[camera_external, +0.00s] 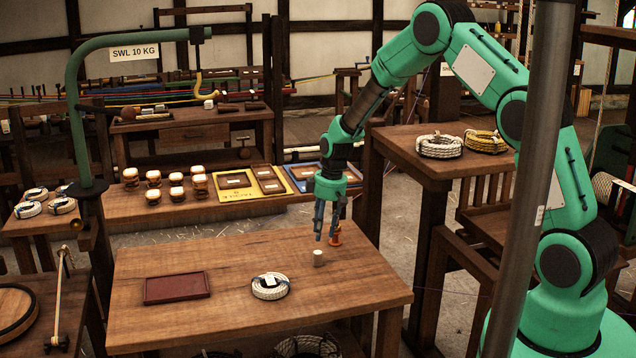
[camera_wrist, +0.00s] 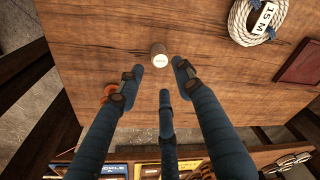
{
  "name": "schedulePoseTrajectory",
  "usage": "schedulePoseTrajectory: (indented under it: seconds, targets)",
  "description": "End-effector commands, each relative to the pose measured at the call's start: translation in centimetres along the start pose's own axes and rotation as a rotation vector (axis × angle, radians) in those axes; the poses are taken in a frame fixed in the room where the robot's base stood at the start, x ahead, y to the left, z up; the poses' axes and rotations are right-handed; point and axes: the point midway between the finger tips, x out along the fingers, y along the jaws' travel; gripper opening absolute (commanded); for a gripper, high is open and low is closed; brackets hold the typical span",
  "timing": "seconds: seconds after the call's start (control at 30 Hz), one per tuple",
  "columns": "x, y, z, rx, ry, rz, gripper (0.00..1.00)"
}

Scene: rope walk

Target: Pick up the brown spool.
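A small tan-brown cylinder with a pale top (camera_external: 319,258) stands upright on the wooden table, near its right side. It also shows in the wrist view (camera_wrist: 159,58), just beyond the fingertips; I take it to be the brown spool. My gripper (camera_external: 326,236) points down above the table, slightly behind and above this cylinder. In the wrist view its blue fingers (camera_wrist: 160,78) are spread apart with nothing between them. An orange-red piece (camera_external: 336,238) stands on the table close behind the fingers; in the wrist view it (camera_wrist: 110,91) is partly hidden by the left finger.
A white rope coil with a tag (camera_external: 270,287) lies on the table in front and to the left. A dark red tray (camera_external: 177,288) lies farther left. A bench behind (camera_external: 210,213) holds several white-topped spools and flat trays. The table's middle is clear.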

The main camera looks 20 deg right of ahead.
Motion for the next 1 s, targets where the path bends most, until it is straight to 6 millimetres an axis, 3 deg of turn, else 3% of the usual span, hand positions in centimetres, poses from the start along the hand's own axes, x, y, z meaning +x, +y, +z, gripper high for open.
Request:
schedulePoseTrajectory:
  seconds: [0.1,0.33,0.83,1.0]
  targets:
    - [2.1,0.0,0.1,0.0,-0.001,-0.001,0.36]
    - [4.8,0.0,0.0,0.0,0.0,0.0,0.36]
    - [5.5,0.0,0.0,0.0,0.0,0.0,0.36]
    - [6.7,0.0,0.0,0.0,-0.001,-0.001,0.36]
